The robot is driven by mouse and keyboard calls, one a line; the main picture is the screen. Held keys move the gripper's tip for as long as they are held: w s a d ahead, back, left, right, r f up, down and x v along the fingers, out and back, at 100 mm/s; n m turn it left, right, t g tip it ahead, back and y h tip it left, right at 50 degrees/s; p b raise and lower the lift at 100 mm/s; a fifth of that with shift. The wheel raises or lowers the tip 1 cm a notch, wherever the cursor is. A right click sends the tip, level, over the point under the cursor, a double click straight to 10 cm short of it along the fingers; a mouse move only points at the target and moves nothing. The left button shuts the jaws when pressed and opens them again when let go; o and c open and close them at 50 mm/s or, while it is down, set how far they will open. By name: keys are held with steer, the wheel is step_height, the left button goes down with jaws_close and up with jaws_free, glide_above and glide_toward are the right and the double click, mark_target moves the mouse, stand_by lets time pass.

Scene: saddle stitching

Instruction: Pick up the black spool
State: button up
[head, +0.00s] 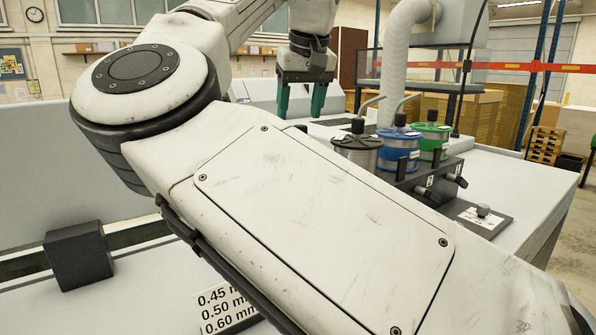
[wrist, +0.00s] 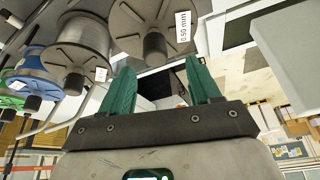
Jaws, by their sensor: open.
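No plainly black spool shows. A grey spool with a dark grey flange (head: 357,152) stands left of the blue spool on a dark rack, partly hidden by my arm. The wrist view shows two grey-flanged spools: one next to the blue spool (wrist: 75,48), and one labelled 0.50 mm (wrist: 150,18), cut off by the top edge. I cannot tell which of them is the black one. My gripper (head: 301,108) points down with its green fingers apart, left of the spools in the head view. It also shows empty in the wrist view (wrist: 160,68), not touching a spool.
A blue spool (head: 398,148) and a green spool (head: 431,139) stand right of the grey one on the dark rack (head: 430,185). A ribbed white hose (head: 398,60) rises behind them. A dark block (head: 78,257) sits at left.

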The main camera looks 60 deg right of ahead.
mark_target(300, 126)
steer(key=shift+s+p+x, duration=0.15)
steer(key=shift+p+x, duration=0.3)
steer(key=shift+x, duration=0.8)
steer(key=shift+s+p+x, duration=0.2)
steer(key=shift+p+x, duration=0.25)
steer(key=shift+x, duration=0.85)
jaws_close()
